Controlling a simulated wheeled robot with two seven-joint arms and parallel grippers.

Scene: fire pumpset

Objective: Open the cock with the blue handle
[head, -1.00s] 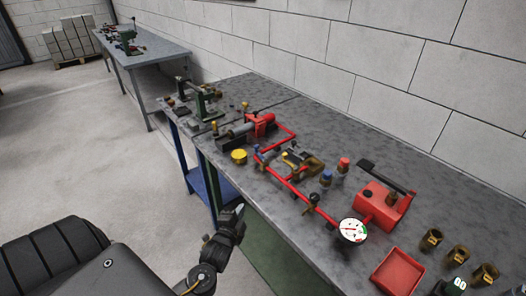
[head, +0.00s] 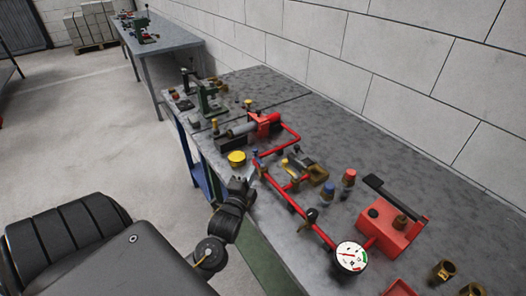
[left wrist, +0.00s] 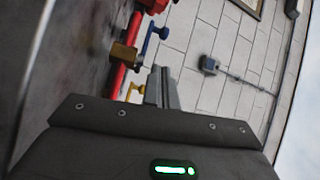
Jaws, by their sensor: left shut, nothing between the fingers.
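The cock's blue handle (head: 256,155) shows small at the red pipe (head: 294,206) near the bench's front edge, partly close behind my left gripper. In the left wrist view the blue handle (left wrist: 154,38) stands out from a brass cock body (left wrist: 123,55) on the red pipe (left wrist: 115,80). My left gripper (head: 250,176) is at the front edge of the bench, just below the handle in the picture. Its fingers (left wrist: 161,84) are together and empty, apart from the handle in the wrist view. My right gripper is out of view.
A yellow handle (left wrist: 134,91) sits near the fingers in the wrist view. On the bench (head: 420,180) are a yellow cap (head: 236,158), a pressure gauge (head: 351,256), a red pump box (head: 388,228) and two capped bottles (head: 328,190). Open floor lies left.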

